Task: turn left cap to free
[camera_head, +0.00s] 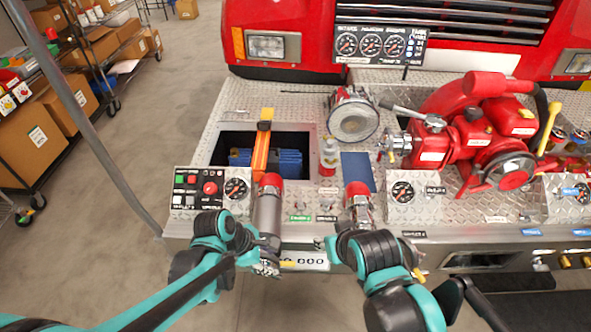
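A red cap (270,180) tops a grey cylinder (267,212) at the front edge of the diamond-plate bumper, left of centre. A second, smaller red-topped fitting (357,189) stands to its right. My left gripper (267,264) is at the lower end of the grey cylinder, below the red cap; whether its fingers touch it cannot be told. My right gripper (338,243) is low in front of the right fitting, largely hidden by its own wrist. The finger openings of both are too small and covered to tell.
Left of the cylinder are a switch panel (188,193) and a gauge (236,188). Behind it is a recessed bin (217,149) with an orange strap (261,150).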

